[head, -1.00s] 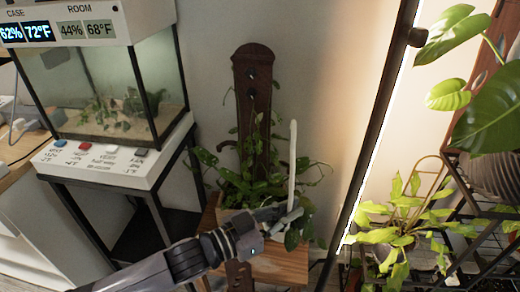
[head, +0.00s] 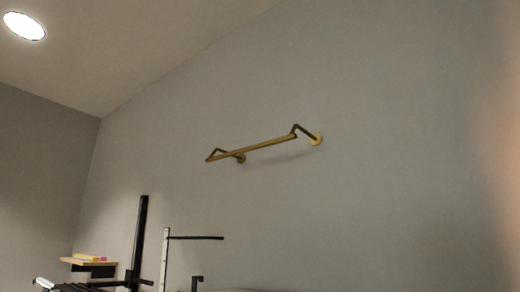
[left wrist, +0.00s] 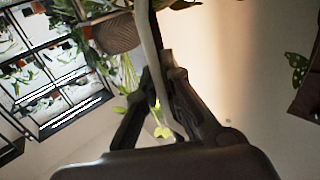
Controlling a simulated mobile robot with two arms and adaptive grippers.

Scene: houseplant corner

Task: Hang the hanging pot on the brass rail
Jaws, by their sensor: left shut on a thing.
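The brass rail (head: 255,148) is fixed to the grey wall in the head view, held by two bent brackets with round wall plates. Nothing hangs on it. In the left wrist view my left gripper (left wrist: 158,75) is shut on a pale, curved strip, which looks like the hanger (left wrist: 150,45) of the hanging pot. The strip runs between the fingers. The pot itself cannot be made out for sure. Neither the left gripper nor the hanger shows in the head view now. My right gripper is in no view.
Low in the head view are a dark upright post (head: 141,235), a pale post with a dark arm (head: 200,238) and a small wooden shelf (head: 88,262). The wall around the rail is bare. The left wrist view shows a shelf rack (left wrist: 65,95) with plants and a brown ribbed pot (left wrist: 117,35).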

